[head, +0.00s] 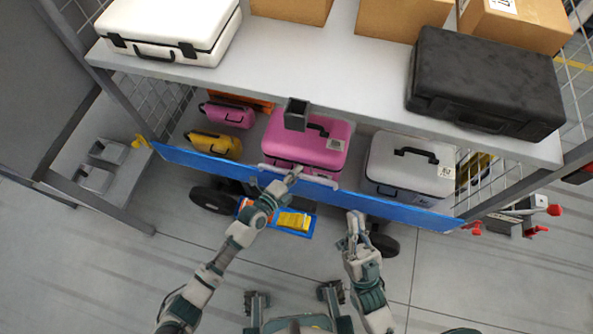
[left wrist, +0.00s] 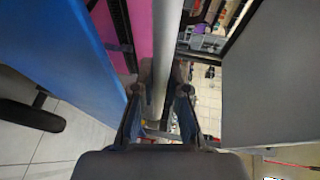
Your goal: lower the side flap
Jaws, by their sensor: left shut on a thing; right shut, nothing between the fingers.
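The side flap is a long blue panel (head: 400,206) across the front of the cart, below the upper shelf. A pale handle bar (head: 320,180) runs along its middle. My left gripper (head: 292,176) is shut on this bar. In the left wrist view the bar (left wrist: 165,60) passes between the two fingers (left wrist: 160,95), with the blue panel (left wrist: 60,50) to the left. My right gripper (head: 354,218) is shut and empty, just in front of the flap and right of the handle.
A pink case (head: 325,142) and a grey-white case (head: 410,165) stand behind the flap. A white case (head: 180,30) and a black case (head: 485,85) lie on the upper shelf (head: 330,65). A blue tray with yellow items (head: 292,222) is below the flap.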

